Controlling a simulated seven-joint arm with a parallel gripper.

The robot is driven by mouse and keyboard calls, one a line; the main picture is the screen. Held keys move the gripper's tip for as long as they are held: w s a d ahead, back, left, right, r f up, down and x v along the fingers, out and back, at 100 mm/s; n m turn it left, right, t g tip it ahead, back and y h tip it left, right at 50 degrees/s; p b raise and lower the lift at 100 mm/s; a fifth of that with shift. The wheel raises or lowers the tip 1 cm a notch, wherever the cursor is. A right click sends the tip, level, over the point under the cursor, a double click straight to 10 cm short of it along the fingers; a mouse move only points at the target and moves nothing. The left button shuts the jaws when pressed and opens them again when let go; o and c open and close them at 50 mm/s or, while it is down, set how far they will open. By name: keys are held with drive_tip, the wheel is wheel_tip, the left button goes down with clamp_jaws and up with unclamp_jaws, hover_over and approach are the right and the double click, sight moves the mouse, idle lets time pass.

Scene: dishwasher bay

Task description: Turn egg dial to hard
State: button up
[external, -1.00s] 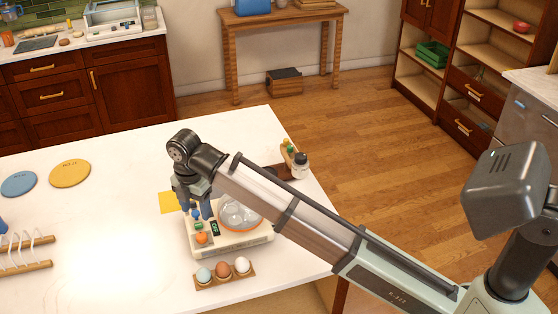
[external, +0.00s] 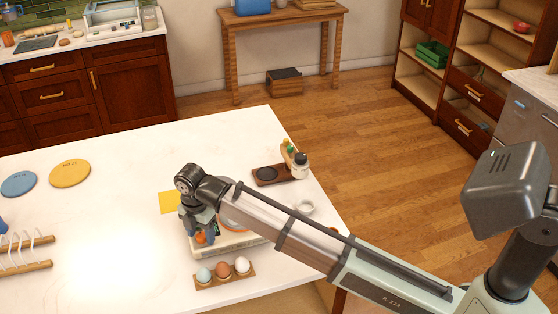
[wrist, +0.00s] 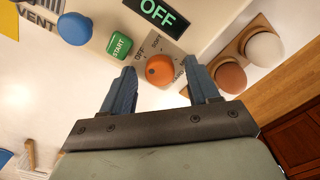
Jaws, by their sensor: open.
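The egg dial is an orange knob (wrist: 160,71) on the front panel of the white egg cooker (external: 205,250). In the wrist view it sits on a grey plate with small lettering, partly legible as "OFF" and "SOFT"; the rest is hard to read. A dark display (wrist: 158,12) above it reads "OFF". My gripper (wrist: 165,88) is open, with one blue-grey finger on each side of the dial and slightly below it in the picture. I cannot tell whether either finger touches it. In the external view my gripper (external: 200,232) is over the panel and hides most of it.
A green START button (wrist: 119,44) and a blue knob (wrist: 74,28) are left of the dial. A wooden egg holder (external: 225,277) with three eggs stands close in front of the cooker. A dark wooden tray (external: 268,176) lies behind it.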

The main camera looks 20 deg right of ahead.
drive_tip(key=c, duration=1)
drive_tip(key=shift+c, duration=0.2)
